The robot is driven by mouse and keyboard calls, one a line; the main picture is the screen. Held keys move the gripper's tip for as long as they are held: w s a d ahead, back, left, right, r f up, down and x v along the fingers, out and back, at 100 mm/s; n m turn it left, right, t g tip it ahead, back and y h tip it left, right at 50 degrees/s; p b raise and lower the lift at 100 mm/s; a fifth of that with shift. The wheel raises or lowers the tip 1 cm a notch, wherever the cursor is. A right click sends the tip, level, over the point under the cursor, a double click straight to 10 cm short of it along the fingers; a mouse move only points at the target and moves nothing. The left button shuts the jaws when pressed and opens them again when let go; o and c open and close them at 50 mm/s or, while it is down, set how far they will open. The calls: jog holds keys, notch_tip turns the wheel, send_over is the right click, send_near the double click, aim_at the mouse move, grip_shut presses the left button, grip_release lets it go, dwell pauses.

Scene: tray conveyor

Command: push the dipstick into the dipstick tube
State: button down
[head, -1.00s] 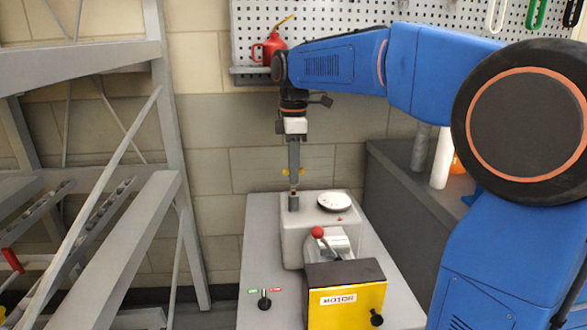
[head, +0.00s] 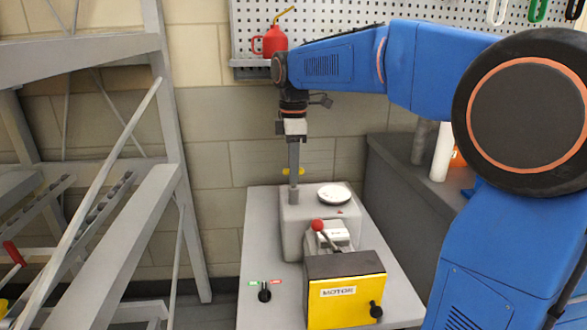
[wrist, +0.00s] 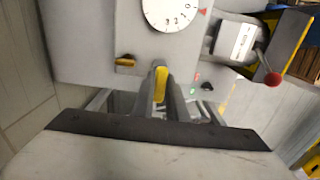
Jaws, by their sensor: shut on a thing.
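My gripper (head: 294,172) points straight down, shut on the yellow handle of the dipstick (head: 301,171). The handle sticks out on both sides of the fingers. In the wrist view, yellow shows at the fingers (wrist: 160,84). The grey dipstick tube (head: 294,195) stands upright at the back left of the grey housing, directly below the gripper. The gap between fingers and tube is very small, and the rod barely shows there. The lower rod is hidden; it appears to be in the tube. The tube mouth cannot be made out in the wrist view.
A white dial (head: 334,196) sits right of the tube. A red-knobbed lever (head: 318,226) and a yellow motor box (head: 345,300) stand in front. A grey frame (head: 165,150) is at left, a pegboard with a red oil can (head: 270,41) behind.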

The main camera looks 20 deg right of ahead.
jog(key=shift+f, duration=0.25)
jog(key=c, duration=1.7)
grip_release()
jog(key=shift+o, duration=0.2)
notch_tip(320, 180, up, 17)
jog(key=shift+r, duration=0.15)
